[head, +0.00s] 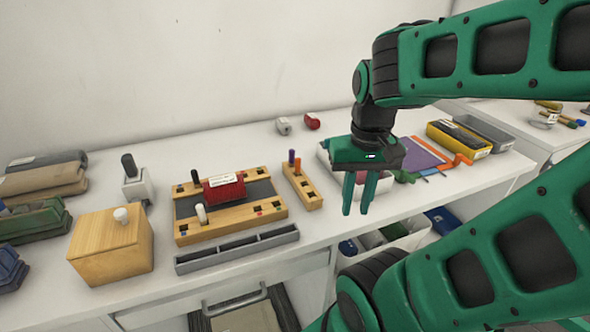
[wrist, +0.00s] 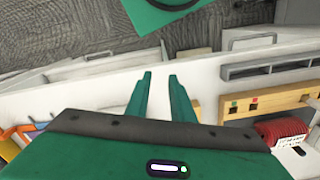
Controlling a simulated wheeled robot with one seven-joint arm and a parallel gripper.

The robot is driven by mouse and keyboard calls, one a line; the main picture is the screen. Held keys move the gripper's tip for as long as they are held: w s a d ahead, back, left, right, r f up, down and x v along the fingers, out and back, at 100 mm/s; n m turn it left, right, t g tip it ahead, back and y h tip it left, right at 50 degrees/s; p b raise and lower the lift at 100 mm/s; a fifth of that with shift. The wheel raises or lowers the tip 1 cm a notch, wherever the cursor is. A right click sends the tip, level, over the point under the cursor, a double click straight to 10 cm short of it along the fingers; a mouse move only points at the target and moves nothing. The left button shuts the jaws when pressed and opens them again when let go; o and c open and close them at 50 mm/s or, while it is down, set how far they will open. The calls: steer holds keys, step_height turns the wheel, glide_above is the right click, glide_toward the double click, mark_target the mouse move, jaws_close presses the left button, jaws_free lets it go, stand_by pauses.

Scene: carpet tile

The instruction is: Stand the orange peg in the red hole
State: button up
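The orange peg (head: 297,165) stands upright in a small wooden block (head: 308,195), beside a purple peg (head: 291,157). The wooden board (head: 225,230) lies to the left of that block. A hole with a red mark (head: 259,211) is near the board's front right corner and looks empty; the mark also shows in the wrist view (wrist: 254,101). My gripper (head: 356,208) hangs to the right of the small block, above the bench, fingers down. In the wrist view its two fingers (wrist: 160,76) are apart with nothing between them. The orange peg is not visible in the wrist view.
A red labelled object (head: 224,188), a white peg (head: 201,213) and a dark peg (head: 195,177) stand on the board. A grey divided tray (head: 238,249) lies along its front. A wooden box (head: 112,250) stands left. Clutter and bins lie right, near my arm.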

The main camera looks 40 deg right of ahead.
mark_target(298, 158)
steer(key=w+r+m, duration=0.3)
steer(key=w, duration=0.3)
steer(key=w+r+m, duration=0.3)
steer(key=w+m, duration=0.1)
steer(key=w, duration=0.3)
steer(key=w+d+r+m, duration=0.1)
steer(key=w+r+m, duration=0.2)
steer(key=w, duration=0.3)
steer(key=shift+w+r+m, duration=0.1)
steer(key=shift+w+m, duration=0.3)
steer(key=shift+m, duration=0.2)
steer(key=shift+w+a+f, duration=0.1)
steer(key=shift+f, duration=0.15)
step_height(298, 158, down, 5)
steer(key=shift+r, duration=0.1)
steer(key=shift+w+a+f, duration=0.1)
steer(key=shift+f, duration=1.25)
steer(key=shift+w+a+f, duration=0.1)
steer(key=shift+f, duration=1.25)
jaws_close()
